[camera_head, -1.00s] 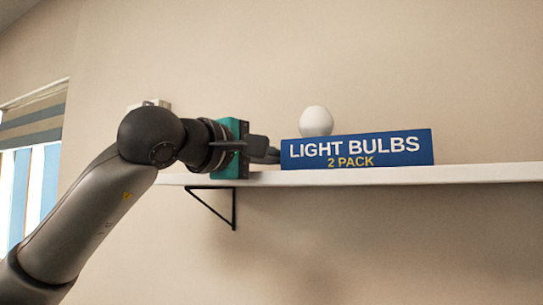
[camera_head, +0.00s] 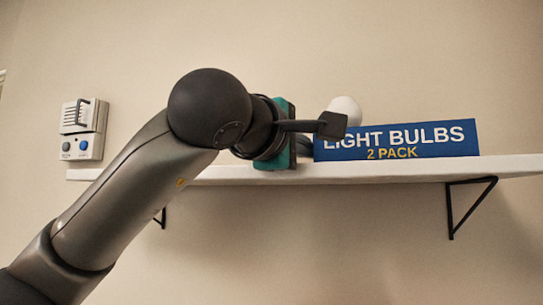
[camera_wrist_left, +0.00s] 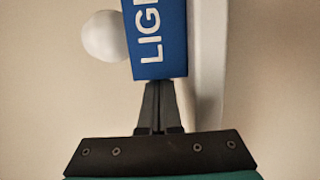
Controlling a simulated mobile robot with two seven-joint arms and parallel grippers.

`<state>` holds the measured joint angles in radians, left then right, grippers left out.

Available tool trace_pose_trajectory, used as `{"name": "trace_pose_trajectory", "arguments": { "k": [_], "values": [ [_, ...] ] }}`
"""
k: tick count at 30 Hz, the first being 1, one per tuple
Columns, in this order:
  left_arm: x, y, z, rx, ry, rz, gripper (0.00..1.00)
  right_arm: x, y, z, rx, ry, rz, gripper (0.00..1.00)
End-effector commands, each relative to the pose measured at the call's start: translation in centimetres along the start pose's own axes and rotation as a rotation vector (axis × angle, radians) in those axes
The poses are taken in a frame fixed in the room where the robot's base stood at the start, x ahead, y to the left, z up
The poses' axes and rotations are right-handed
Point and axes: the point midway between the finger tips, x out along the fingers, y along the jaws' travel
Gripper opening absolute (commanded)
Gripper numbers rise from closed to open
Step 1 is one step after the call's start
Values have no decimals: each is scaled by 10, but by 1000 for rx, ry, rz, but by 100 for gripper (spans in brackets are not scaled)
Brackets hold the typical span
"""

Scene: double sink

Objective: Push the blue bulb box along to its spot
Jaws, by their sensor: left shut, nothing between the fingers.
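The blue light bulb box (camera_head: 400,141) lies lengthwise on the white shelf (camera_head: 370,170), its lettered side towards me. My left gripper (camera_head: 306,147) is at the box's left end, with its fingers partly hidden behind a dark part of my wrist. That part also covers the box's upper left corner. In the left wrist view the closed, empty fingers (camera_wrist_left: 158,88) meet the end face of the box (camera_wrist_left: 160,55) with no clear gap. My right gripper is not in view.
A white ball (camera_head: 346,107) shows above the box's left part; I cannot tell whether it rests on or behind it. A wall unit (camera_head: 82,130) with two knobs hangs at the left. The shelf right of the box is clear. A black bracket (camera_head: 455,205) supports it.

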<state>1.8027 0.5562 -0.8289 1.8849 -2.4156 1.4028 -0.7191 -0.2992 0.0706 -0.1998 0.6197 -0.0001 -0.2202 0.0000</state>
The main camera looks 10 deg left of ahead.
Motion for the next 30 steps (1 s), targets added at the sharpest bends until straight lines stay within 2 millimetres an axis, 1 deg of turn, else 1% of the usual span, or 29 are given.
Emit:
{"name": "trace_pose_trajectory", "arguments": {
  "k": [1, 3, 6, 9, 20, 23, 28, 30],
  "values": [
    [2, -1, 11, 2, -6, 0, 0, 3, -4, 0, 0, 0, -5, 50],
    [4, -1, 19, 2, -5, 1, 0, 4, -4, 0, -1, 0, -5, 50],
    [6, -1, 26, 2, -2, 0, 0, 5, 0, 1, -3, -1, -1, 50],
    [6, 0, 27, 1, -1, 0, 0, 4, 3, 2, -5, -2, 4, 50],
    [6, 0, 25, 0, -1, 0, 0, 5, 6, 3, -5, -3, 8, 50],
    [4, -1, 18, 0, -2, 1, 0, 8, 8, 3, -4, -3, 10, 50],
    [-1, -2, -3, -2, -7, 2, 0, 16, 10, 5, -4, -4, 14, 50],
    [-22, -1, 1, 4, -11, 9, 0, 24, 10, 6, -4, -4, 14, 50]
  ]
}}
